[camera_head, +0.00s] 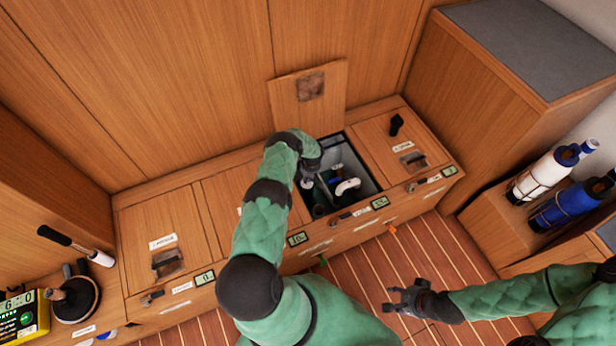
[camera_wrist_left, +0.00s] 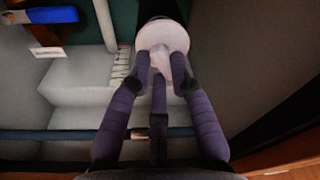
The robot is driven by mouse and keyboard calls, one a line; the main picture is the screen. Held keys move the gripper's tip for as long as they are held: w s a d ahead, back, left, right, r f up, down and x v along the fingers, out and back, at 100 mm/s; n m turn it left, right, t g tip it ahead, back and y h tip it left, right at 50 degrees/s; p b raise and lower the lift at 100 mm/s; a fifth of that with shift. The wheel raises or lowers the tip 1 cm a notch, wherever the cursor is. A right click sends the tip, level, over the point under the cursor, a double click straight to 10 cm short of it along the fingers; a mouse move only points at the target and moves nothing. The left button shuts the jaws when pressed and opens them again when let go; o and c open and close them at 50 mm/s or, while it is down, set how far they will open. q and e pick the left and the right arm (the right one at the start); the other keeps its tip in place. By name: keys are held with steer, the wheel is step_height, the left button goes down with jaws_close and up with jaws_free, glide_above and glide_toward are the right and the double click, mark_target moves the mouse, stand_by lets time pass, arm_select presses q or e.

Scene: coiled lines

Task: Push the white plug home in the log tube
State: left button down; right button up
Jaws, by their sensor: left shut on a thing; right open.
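My left gripper (camera_head: 307,182) reaches down into the open locker compartment (camera_head: 362,160). In the left wrist view my left gripper (camera_wrist_left: 160,75) is shut on the white plug (camera_wrist_left: 164,36), a round pale disc with a grip between the fingers. A dark tube-like shape (camera_wrist_left: 160,9) shows just beyond the plug, against a green surface; it looks like the log tube. I cannot tell how far the plug sits in it. My right gripper (camera_head: 398,301) is open and empty above the plank floor.
A white curved pipe (camera_head: 347,187) stands in the compartment right of my left gripper. The lifted lid (camera_head: 310,97) leans on the back wall. The wrist view shows a pale stepped block (camera_wrist_left: 85,85) and a blue part (camera_wrist_left: 40,16). White and blue bottles (camera_head: 565,200) are at right.

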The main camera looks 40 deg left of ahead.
arm_select(q)
steer(key=shift+f, duration=0.9)
steer(key=c, duration=0.6)
jaws_free()
steer(key=shift+c, duration=0.2)
steer(key=shift+r, duration=0.1)
steer(key=shift+r+p, duration=1.25)
steer(key=shift+r, duration=2.15)
